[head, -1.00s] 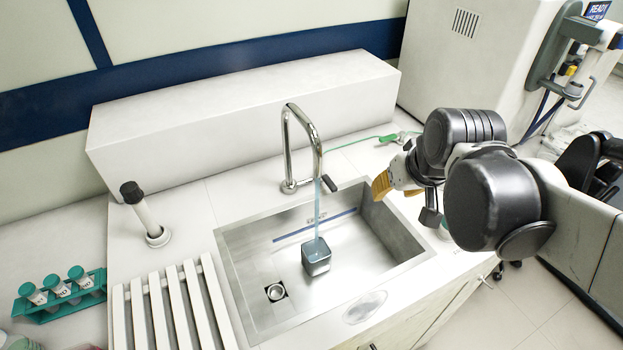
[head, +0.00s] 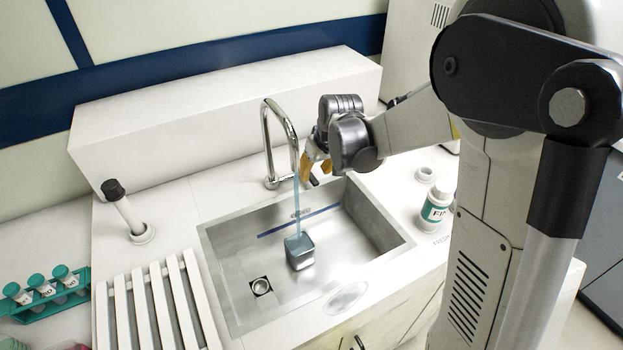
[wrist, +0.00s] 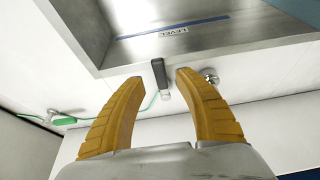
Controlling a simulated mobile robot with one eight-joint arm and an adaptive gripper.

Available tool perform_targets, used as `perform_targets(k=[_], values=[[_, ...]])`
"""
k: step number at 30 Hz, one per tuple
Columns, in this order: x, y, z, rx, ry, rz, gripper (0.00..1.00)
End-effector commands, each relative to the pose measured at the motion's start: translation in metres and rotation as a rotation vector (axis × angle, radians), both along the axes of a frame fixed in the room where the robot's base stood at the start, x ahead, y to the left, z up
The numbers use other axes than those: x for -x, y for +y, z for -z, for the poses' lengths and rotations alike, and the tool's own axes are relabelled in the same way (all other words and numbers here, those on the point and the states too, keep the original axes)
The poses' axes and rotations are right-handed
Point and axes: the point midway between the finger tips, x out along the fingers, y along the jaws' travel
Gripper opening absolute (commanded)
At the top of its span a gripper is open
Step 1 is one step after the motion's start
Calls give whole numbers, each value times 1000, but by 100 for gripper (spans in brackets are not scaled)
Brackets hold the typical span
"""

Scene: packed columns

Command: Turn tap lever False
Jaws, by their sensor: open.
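The chrome tap (head: 268,150) stands behind the sink, with a blue stream of water (head: 297,208) running from its spout into a small square container (head: 299,250) in the basin. Its dark lever (head: 313,180) is partly hidden behind my gripper in the head view. My gripper (head: 315,173) has orange fingers spread open beside the spout. In the wrist view the black lever (wrist: 158,74) shows between and slightly beyond the two open fingertips (wrist: 158,76), seemingly untouched. The tap's round base (wrist: 210,76) is partly visible behind the right finger.
The steel sink (head: 225,290) has a drain at its lower left. A white ledge (head: 220,100) runs behind the tap. A labelled bottle (head: 436,207) stands right of the sink. A slatted rack (head: 150,310) and a tube rack (head: 50,300) lie left. A green-ended hose (wrist: 85,118) lies nearby.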

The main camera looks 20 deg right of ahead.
Motion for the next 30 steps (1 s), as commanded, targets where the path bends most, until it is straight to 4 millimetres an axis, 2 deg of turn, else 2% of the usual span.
perform_targets(k=[1, 6, 17, 21, 30], values=[[-4, 1, 11, 0, 0, 0, 40], [-11, 2, 27, 0, 0, 0, 40], [-13, 2, 31, 0, 0, 1, 40], [-13, 2, 31, 0, 0, 1, 0], [-12, 2, 31, 0, 0, 0, 0]])
